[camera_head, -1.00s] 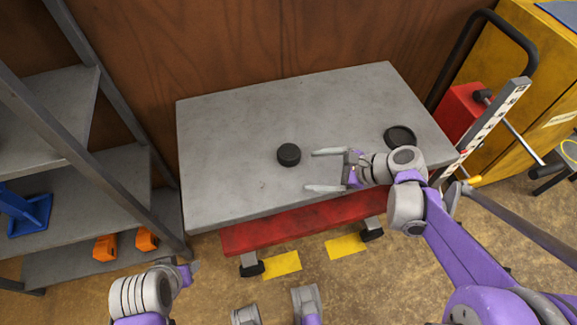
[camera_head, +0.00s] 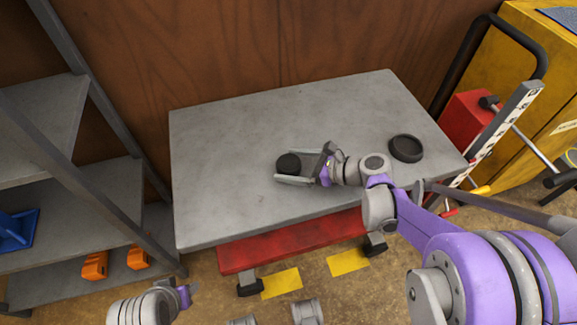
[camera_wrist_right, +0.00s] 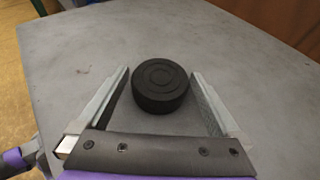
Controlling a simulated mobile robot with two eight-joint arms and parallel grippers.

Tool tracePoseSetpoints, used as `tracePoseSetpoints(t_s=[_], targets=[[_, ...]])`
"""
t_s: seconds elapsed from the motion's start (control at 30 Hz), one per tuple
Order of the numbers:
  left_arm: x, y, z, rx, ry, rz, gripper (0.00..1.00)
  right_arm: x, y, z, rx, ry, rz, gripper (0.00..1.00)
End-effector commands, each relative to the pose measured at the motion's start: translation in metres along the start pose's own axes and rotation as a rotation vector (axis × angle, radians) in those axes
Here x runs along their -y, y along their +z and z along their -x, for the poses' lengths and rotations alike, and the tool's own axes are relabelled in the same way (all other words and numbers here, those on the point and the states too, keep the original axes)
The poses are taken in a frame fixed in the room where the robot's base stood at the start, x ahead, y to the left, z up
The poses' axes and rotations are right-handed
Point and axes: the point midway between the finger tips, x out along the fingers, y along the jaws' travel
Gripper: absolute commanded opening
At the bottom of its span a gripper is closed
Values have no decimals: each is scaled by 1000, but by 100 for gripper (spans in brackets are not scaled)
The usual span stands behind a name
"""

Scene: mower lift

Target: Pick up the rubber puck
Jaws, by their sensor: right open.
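The rubber puck (camera_head: 288,164) is a black round disc lying flat on the grey lift table (camera_head: 225,130). My right gripper (camera_head: 294,171) is open, with its fingers on either side of the puck in the head view. In the right wrist view, the puck (camera_wrist_right: 160,86) sits between the tips of the open right gripper (camera_wrist_right: 160,80), with a visible gap on each side. My left gripper (camera_head: 184,294) is at the lower left, off the table, and its jaws are too small to read.
A black round dish (camera_head: 406,149) lies on the table's right part. A grey shelf (camera_head: 90,200) with orange items stands at left. A red box (camera_head: 468,115) and a yellow cabinet (camera_head: 515,80) stand at right. The table's left part is clear.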

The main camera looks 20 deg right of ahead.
Motion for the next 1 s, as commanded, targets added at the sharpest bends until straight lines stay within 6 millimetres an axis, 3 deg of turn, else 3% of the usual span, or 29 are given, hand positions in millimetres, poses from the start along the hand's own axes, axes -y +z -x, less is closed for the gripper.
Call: tracePoseSetpoints(t_s=[0.1,0.33,0.77,1.0], targets=[[0,1,-2,1,0,0,50,0,0,-9,0,0,0,100],[0,0,-2,1,0,0,50,0,0,-9,0,-1,1,100],[0,0,-2,1,0,0,50,0,0,-9,-1,-1,1,23],[0,0,-1,0,0,0,50,0,2,-8,0,-1,1,21]])
